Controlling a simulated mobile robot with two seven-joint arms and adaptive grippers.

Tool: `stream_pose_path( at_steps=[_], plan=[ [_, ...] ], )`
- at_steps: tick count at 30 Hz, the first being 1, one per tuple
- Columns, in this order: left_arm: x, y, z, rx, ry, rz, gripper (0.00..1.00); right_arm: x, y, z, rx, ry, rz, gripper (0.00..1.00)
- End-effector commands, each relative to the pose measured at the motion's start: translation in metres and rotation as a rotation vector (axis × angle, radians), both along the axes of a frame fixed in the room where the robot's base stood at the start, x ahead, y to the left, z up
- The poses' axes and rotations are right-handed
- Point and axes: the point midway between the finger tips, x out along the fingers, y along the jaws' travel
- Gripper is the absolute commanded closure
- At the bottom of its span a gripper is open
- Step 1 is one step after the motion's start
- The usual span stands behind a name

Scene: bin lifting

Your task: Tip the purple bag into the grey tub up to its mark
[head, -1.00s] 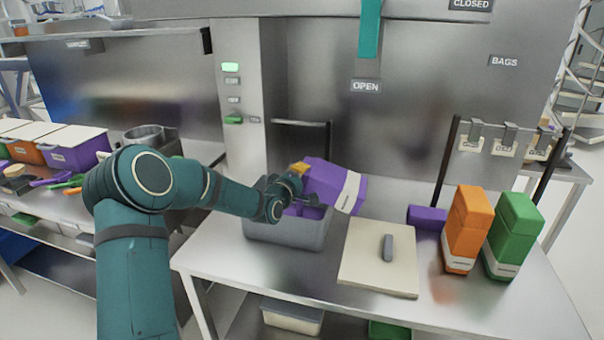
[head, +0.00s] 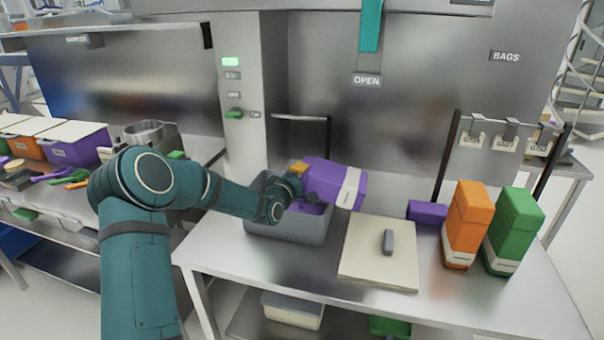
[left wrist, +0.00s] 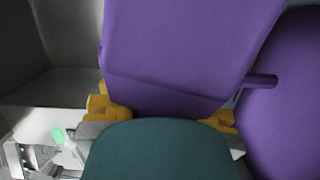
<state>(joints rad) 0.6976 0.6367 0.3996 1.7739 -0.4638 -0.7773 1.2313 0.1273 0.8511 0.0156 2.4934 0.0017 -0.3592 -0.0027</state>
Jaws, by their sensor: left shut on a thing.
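The purple bag (head: 325,180), with a white label band, is tilted nearly onto its side above the grey tub (head: 285,228). My left gripper (head: 297,178) is shut on the bag at its left end, with yellow fingertips. Purple matter (head: 312,209) shows inside the tub under the bag. In the left wrist view the bag (left wrist: 180,55) fills the middle between the yellow fingertips, and a short purple strand (left wrist: 260,80) runs from it to a large purple mass (left wrist: 285,120) at right. The tub's mark is not visible. My right gripper is not in view.
A cream lid with a grey handle (head: 365,270) lies right of the tub. A small purple block (head: 427,212), an orange bag (head: 468,225) and a green bag (head: 513,232) stand further right. A dark post (head: 329,140) rises behind the tub. The table's front right is clear.

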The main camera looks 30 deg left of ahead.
Motion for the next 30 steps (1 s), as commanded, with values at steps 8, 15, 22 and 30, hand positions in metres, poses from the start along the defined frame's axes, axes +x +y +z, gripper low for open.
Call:
stream_pose_path(
  at_steps=[8,15,22,30],
  plan=[
    [0.0,0.0,-0.003,-0.026,-0.011,0.001,1.0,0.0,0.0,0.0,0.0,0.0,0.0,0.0],
    [0.0,0.001,-0.007,-0.049,-0.015,0.001,1.0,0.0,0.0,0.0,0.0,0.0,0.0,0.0],
    [0.0,0.003,-0.011,-0.12,-0.034,0.001,1.0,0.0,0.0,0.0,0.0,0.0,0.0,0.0],
    [-0.001,0.004,-0.013,-0.222,-0.058,0.0,1.0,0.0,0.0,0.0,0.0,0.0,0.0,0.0]
  ],
)
